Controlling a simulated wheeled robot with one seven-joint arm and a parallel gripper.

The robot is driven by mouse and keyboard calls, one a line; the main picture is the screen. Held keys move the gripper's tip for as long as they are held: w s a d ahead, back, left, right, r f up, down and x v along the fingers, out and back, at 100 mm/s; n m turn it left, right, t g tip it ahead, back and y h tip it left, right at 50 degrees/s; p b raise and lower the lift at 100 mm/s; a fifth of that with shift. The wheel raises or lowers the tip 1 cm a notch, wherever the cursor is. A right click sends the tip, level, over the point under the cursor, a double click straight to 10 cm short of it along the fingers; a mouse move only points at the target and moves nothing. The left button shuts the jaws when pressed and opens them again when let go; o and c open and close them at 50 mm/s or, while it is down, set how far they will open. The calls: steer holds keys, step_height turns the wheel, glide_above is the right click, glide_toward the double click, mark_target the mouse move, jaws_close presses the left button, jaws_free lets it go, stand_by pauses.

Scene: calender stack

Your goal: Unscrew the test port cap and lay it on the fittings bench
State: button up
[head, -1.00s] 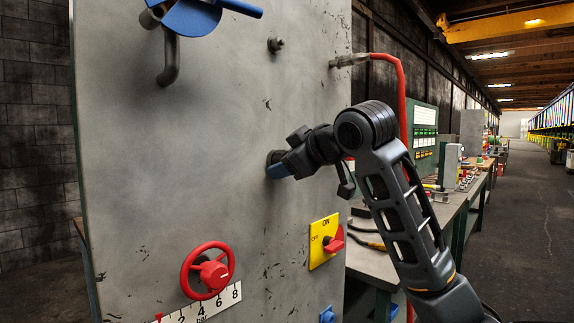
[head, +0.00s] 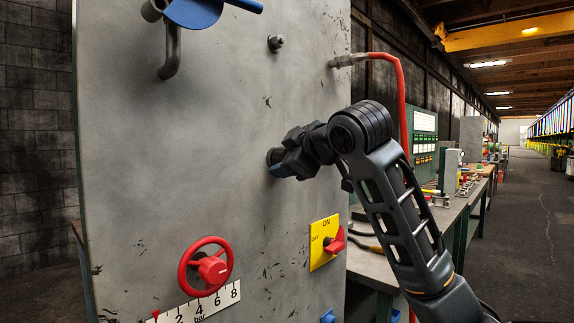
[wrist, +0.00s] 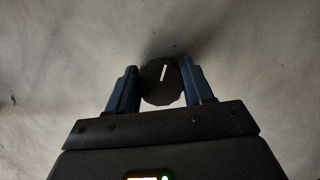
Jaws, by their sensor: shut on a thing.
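The test port cap (wrist: 161,82) is a dark round cap with a pale line across its face, against the grey panel in the wrist view. My gripper (wrist: 160,88) has a blue finger on each side of the cap and is shut on it. In the head view my gripper (head: 279,166) is at the middle of the grey upright panel (head: 150,150), and the cap is mostly hidden behind it. I cannot tell how far the cap is out of its port. The fittings bench seems to be the workbench (head: 375,266) right of the panel.
On the panel are a red handwheel (head: 207,267) above a scale, a yellow switch plate (head: 318,244) with a red knob, a small fitting (head: 276,43) and a blue-handled valve (head: 192,12). A red hose (head: 402,95) hangs at the panel's right edge. The aisle floor (head: 535,210) is clear.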

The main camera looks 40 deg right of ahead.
steer(key=shift+s, duration=0.65)
steer(key=shift+s, duration=0.35)
steer(key=shift+s, duration=0.15)
steer(key=shift+s+d+p, duration=0.1)
steer(key=shift+s+p, duration=0.4)
steer(key=shift+s, duration=1.95)
